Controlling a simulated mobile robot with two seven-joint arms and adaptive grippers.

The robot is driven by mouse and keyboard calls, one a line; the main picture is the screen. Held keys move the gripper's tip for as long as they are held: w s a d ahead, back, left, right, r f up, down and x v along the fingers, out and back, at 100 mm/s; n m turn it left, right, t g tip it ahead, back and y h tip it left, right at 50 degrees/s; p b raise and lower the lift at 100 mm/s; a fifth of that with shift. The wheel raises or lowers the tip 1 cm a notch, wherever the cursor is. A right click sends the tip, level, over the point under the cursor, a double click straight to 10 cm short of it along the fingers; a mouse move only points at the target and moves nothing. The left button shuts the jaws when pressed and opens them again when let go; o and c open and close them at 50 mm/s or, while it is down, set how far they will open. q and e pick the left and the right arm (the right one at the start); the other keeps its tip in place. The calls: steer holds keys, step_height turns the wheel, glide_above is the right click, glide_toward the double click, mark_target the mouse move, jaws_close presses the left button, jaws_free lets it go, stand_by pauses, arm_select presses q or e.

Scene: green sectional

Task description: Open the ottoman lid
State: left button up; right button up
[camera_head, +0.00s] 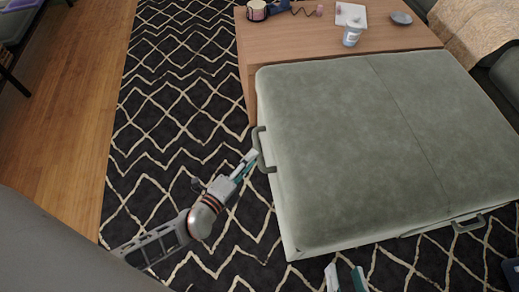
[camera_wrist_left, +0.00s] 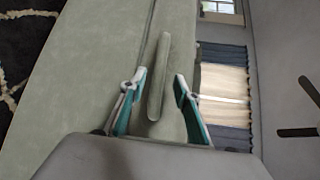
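The ottoman is a large grey-green upholstered box, and its lid (camera_head: 370,140) lies flat and closed. A grey-green handle (camera_head: 262,150) sticks out from its left side; it also shows upright in the left wrist view (camera_wrist_left: 160,80). My left gripper (camera_head: 245,165) is right at this handle. In the left wrist view its two fingers (camera_wrist_left: 158,90) are apart, one on each side of the handle, with visible gaps. My right gripper (camera_head: 345,277) is at the bottom edge, in front of the ottoman, with its fingertips apart and nothing seen between them.
A second handle (camera_head: 468,224) is on the ottoman's near side. A wooden table (camera_head: 300,42) stands behind, holding a white cup (camera_head: 352,34) and small items. A couch with a beige throw (camera_head: 478,28) is at the back right. Patterned rug (camera_head: 170,110) lies clear on the left.

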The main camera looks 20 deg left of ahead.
mark_target(258, 150)
arm_select(q)
steer(key=shift+x, duration=2.6)
steer(key=shift+f, duration=0.1)
jaws_close()
